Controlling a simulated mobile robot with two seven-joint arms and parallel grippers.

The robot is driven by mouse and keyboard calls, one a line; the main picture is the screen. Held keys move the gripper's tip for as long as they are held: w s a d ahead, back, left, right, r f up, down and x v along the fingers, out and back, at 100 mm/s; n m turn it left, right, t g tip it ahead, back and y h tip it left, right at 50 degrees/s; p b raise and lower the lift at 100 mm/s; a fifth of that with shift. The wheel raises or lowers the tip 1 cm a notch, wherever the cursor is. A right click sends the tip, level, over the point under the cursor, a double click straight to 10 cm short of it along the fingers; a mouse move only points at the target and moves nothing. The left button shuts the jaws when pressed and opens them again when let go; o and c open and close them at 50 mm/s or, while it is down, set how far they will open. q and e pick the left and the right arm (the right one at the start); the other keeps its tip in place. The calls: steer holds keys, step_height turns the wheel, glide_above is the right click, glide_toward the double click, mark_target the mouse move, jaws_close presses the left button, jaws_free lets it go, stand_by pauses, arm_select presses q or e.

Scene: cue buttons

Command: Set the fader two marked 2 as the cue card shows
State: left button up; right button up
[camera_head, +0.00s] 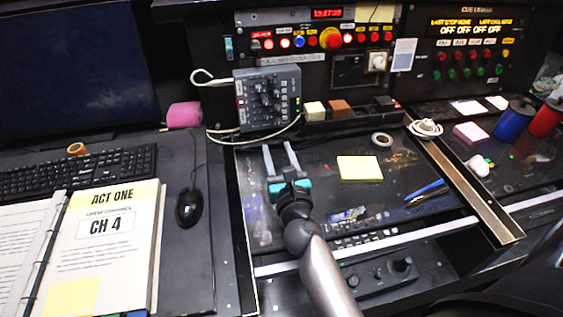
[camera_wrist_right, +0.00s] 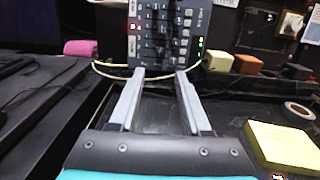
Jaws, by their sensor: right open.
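A grey control box (camera_head: 267,98) with dark knobs or faders stands upright against the console at centre; its markings are too small to read, so I cannot pick out fader 2. It also shows at the top of the right wrist view (camera_wrist_right: 165,32), with a red light and green lights. My right gripper (camera_head: 279,147) is open and empty, fingers pointing at the box from in front and below; in the wrist view its fingertips (camera_wrist_right: 160,74) overlap the box's lower edge. A small white card (camera_head: 404,54) is on the back panel; its print is illegible. My left gripper is out of view.
A white cable (camera_head: 285,130) loops below the box. A yellow note pad (camera_head: 360,169), tape roll (camera_head: 381,140) and blue pen (camera_head: 424,190) lie right of my gripper.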

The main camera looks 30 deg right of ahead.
steer(key=shift+v, duration=1.75)
